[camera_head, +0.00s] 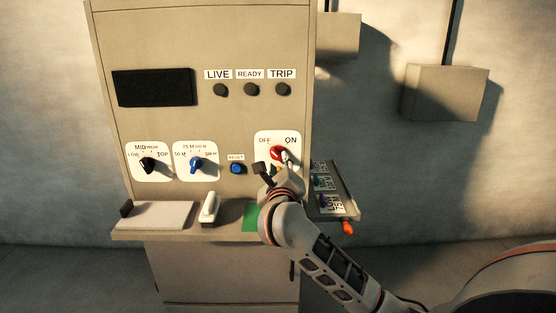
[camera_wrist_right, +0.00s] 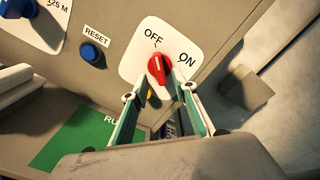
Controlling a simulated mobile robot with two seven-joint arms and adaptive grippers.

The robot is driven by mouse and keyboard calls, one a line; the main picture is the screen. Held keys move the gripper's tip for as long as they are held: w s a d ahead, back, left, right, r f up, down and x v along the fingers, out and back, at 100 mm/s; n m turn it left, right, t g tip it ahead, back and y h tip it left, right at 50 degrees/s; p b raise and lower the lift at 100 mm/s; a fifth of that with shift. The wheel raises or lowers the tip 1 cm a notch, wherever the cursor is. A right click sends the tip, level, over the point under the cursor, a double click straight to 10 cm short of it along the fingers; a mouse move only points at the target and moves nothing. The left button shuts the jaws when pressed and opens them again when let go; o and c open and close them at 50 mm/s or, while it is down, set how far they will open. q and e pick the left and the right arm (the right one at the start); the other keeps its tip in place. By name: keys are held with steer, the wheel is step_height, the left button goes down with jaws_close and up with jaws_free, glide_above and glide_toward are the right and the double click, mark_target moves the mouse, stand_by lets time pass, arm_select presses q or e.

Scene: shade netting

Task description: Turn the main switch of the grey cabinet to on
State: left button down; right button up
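The red main switch (camera_head: 278,153) is a rotary knob on a white plate marked OFF and ON, at the right of the grey cabinet's (camera_head: 215,50) front panel. In the right wrist view the switch (camera_wrist_right: 159,68) has its white mark toward OFF. My right gripper (camera_head: 271,164) is at the switch, and in the wrist view its fingertips (camera_wrist_right: 161,78) lie on either side of the knob with the gap about as wide as the knob. I cannot tell whether they touch it. The fingers look open. My left gripper is not in view.
A blue reset button (camera_head: 237,168), a blue dial (camera_head: 196,164) and a black dial (camera_head: 148,164) sit left of the switch. A ledge below holds a white handle (camera_head: 209,208) and a green patch (camera_head: 250,216). A side panel (camera_head: 345,188) juts out at right.

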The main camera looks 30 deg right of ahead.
mark_target(279, 158)
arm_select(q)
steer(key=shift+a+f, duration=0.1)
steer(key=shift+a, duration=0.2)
arm_select(e)
steer(key=shift+x, duration=1.55)
steer(key=shift+c, duration=0.4)
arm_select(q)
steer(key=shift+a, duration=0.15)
arm_select(e)
jaws_close()
